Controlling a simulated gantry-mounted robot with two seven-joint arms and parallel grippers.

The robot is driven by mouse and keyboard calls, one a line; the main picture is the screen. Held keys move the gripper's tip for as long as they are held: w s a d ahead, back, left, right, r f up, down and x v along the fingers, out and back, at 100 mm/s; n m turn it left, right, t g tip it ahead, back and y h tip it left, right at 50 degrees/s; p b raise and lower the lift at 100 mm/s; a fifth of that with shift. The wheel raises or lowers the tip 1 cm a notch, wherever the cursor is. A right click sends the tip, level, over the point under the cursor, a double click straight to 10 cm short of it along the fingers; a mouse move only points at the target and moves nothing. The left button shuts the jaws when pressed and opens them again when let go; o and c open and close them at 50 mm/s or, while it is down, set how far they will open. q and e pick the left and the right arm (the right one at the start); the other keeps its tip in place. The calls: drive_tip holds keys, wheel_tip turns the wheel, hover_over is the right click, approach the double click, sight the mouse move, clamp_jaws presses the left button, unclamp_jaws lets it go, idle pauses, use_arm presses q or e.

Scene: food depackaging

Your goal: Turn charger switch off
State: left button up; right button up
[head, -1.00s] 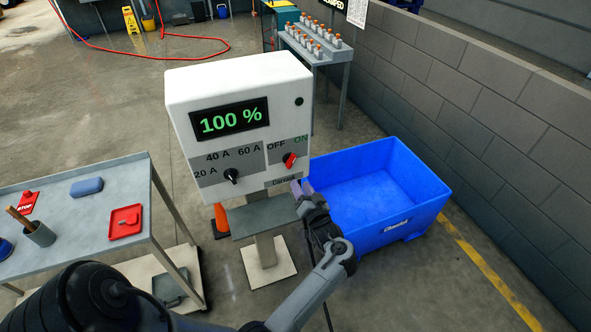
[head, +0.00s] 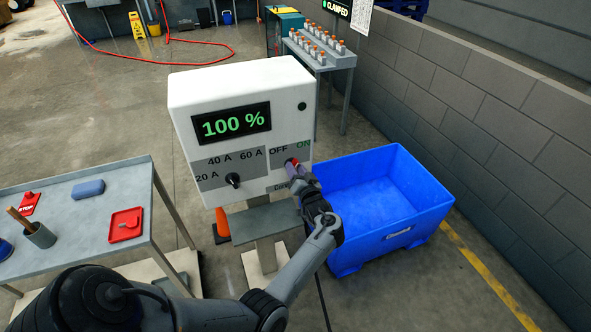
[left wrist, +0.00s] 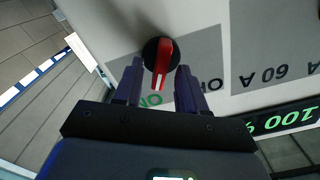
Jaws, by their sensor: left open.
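The charger (head: 243,78) is a white box on a post, with a green "100 %" display. Its red switch (head: 292,162) on a black round base is mostly hidden behind my left gripper (head: 296,174) in the head view. In the left wrist view, the red switch (left wrist: 162,62) lies between the open fingertips of my left gripper (left wrist: 160,70), with a gap visible on each side. Its white pointer line is directed at the ON label (left wrist: 150,99); the OFF label is partly covered by a finger. My right gripper is not in view.
A black current dial (head: 232,181) sits left of the switch. A blue bin (head: 372,247) stands right of the charger. A grey table (head: 85,217) with a red tray and other items stands at left. A block wall (head: 480,120) runs along the right.

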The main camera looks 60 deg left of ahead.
use_arm(q)
drive_tip(key=shift+w+a, duration=0.1)
drive_tip(key=shift+a, duration=0.3)
clamp_jaws()
drive_tip(key=shift+n, duration=0.3)
drive_tip(key=n+b, duration=0.2)
drive_tip(key=n, duration=0.1)
drive_tip(key=n+b, duration=0.2)
drive_tip(key=n, duration=0.2)
drive_tip(key=n+b, duration=0.2)
drive_tip(key=n, duration=0.2)
drive_tip(key=shift+s, duration=0.35)
drive_tip(key=shift+n, duration=0.3)
